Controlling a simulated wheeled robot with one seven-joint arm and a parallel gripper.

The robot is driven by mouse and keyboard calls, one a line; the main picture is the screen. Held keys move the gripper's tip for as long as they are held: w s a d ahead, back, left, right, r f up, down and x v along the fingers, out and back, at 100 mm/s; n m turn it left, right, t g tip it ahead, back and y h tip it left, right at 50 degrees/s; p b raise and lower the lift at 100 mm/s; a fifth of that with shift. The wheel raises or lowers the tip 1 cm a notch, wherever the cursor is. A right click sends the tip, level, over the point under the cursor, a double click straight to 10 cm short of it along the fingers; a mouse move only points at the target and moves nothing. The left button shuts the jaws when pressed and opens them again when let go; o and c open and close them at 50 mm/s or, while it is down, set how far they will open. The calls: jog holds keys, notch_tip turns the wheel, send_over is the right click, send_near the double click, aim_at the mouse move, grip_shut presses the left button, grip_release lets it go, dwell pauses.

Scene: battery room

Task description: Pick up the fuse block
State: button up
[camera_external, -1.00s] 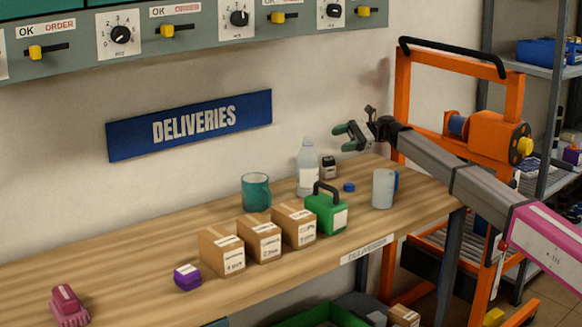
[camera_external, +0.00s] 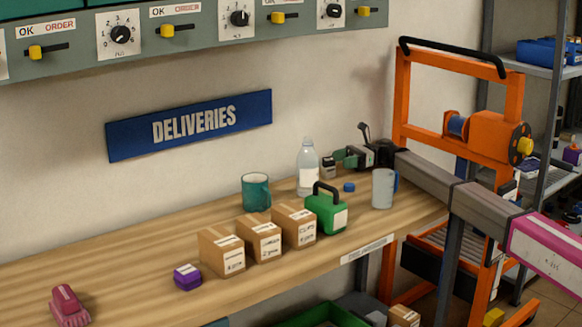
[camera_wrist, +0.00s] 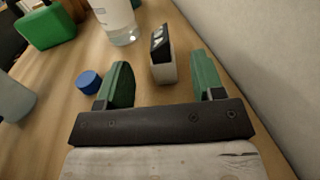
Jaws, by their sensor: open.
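The fuse block, a small pale grey block with a black face (camera_external: 328,167), stands on the wooden bench just right of the clear bottle. In the wrist view the fuse block (camera_wrist: 163,60) sits ahead of my gripper, roughly centred between the green fingers. My gripper (camera_external: 347,158) is low over the bench, at the right of the block in the external view. Its fingers (camera_wrist: 162,86) are spread apart and empty. I cannot tell exactly how far the block reaches between the fingertips.
The bottle (camera_external: 307,170) stands close beside the block. A blue cap (camera_external: 349,187) lies near my left finger. A pale mug (camera_external: 382,189), green case (camera_external: 325,213), teal mug (camera_external: 256,193) and cartons (camera_external: 258,239) stand nearby. The wall (camera_wrist: 255,50) runs close on the wrist view's right.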

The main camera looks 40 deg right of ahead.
aim_at(323, 164)
jog(key=a, duration=0.3)
jog(key=w+a, duration=0.1)
jog(key=a, duration=0.3)
jog(key=shift+w+a+f, duration=0.1)
jog(key=shift+w+a, duration=0.05)
jog(key=shift+w, duration=0.05)
jog(key=c, duration=1)
